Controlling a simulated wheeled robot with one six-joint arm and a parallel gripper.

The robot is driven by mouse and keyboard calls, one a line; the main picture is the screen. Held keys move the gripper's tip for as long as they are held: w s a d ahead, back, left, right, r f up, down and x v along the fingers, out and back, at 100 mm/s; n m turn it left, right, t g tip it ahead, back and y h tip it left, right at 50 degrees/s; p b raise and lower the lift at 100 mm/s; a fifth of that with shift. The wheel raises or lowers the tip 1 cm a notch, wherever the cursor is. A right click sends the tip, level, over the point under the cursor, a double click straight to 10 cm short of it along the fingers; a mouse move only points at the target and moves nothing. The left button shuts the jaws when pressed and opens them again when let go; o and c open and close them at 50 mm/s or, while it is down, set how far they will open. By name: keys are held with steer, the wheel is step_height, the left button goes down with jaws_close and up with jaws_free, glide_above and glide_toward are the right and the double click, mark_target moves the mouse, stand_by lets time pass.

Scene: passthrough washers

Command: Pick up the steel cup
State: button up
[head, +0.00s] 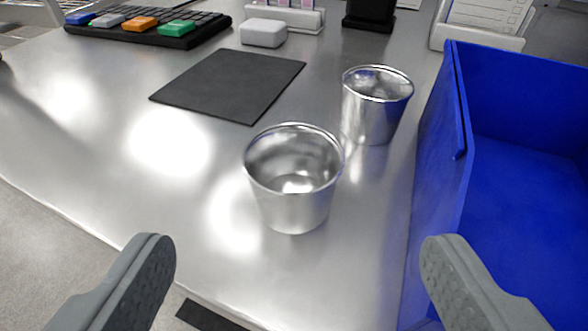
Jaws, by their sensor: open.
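Two steel cups stand upright on a shiny metal table (130,200). The nearer steel cup (292,208) is in the middle of the head view, open side up, and looks empty. The other steel cup (368,122) stands behind it and to the right, close to the blue bin. My gripper (300,250) is open and empty, with one finger at the lower left and one at the lower right. It is on the near side of both cups and does not touch either.
A blue bin (458,165) stands along the right. A black mat (230,85) lies behind the nearer cup. A keypad (150,28), a white box (263,33) and a card holder (480,38) are at the back. The left of the table is clear.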

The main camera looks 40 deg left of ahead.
mark_target(293, 145)
steer(key=shift+x, duration=6.3)
steer(key=shift+s+a+f, duration=0.1)
steer(key=shift+s+f, duration=0.05)
steer(key=shift+s, duration=0.05)
steer(key=c, duration=1.1)
